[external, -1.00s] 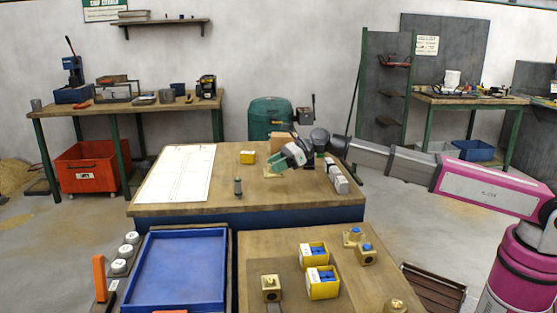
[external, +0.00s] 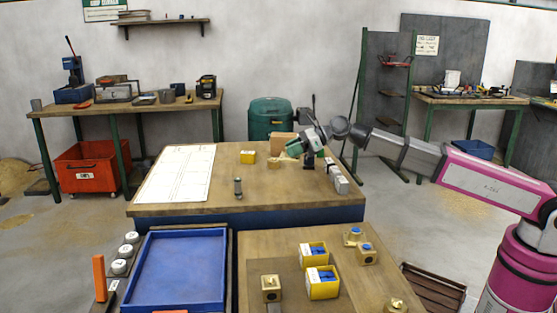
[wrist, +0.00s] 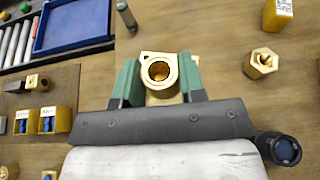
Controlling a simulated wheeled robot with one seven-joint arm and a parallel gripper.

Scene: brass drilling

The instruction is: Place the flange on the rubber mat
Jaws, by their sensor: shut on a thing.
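The flange (wrist: 173,88) is a brass piece with a round bore and a small eared hole. In the wrist view it sits between the two green fingers of my gripper (wrist: 158,75), which is shut on it. In the external view my gripper (external: 293,149) is above the right part of the far table, and the flange cannot be made out there. A darker grey-brown flat patch (wrist: 85,75) at the left of the wrist view may be the rubber mat. It also appears on the near table (external: 290,270). My gripper is well away from it.
A brass hex fitting (wrist: 262,64) and a yellow box (external: 248,157) stand on the far table. A dark cylinder (wrist: 281,149) is close to my gripper. A small upright cylinder (external: 238,187) stands near the front edge. Yellow bins (external: 322,290) and a blue tray (external: 185,270) are nearer.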

